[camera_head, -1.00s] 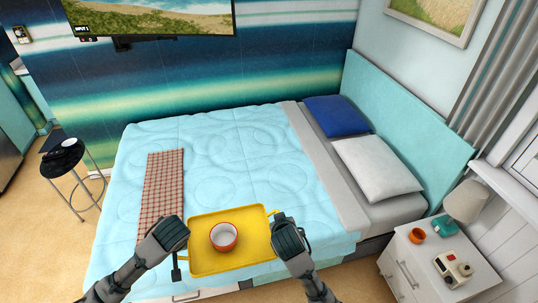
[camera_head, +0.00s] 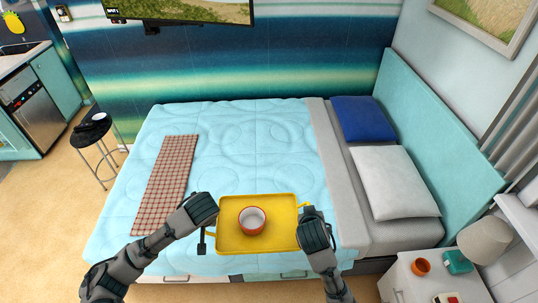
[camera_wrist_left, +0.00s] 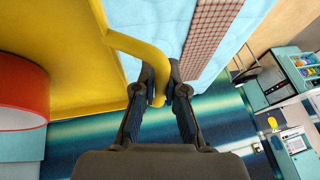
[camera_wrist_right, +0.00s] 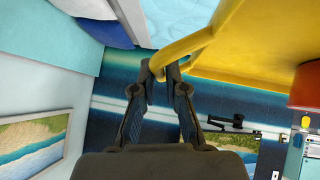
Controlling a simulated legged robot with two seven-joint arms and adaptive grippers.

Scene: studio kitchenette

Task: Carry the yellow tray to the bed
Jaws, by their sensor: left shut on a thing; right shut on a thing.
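The yellow tray (camera_head: 230,240) is held between my two grippers at the near edge of the bed (camera_head: 245,150), which has a light blue quilt. A red-orange bowl (camera_head: 252,220) with a white inside sits on the tray. My left gripper (camera_head: 208,232) is shut on the tray's left handle, which shows between its fingers in the left wrist view (camera_wrist_left: 158,95). My right gripper (camera_head: 304,212) is shut on the right handle, seen in the right wrist view (camera_wrist_right: 160,68). The tray looks about level; whether it touches the quilt I cannot tell.
A red checked runner (camera_head: 168,180) lies on the left part of the bed. Blue (camera_head: 365,118) and white (camera_head: 394,180) pillows are at the right. A nightstand (camera_head: 405,285) with a lamp (camera_head: 484,240) stands near right, a black stool (camera_head: 92,130) far left. The middle quilt is clear.

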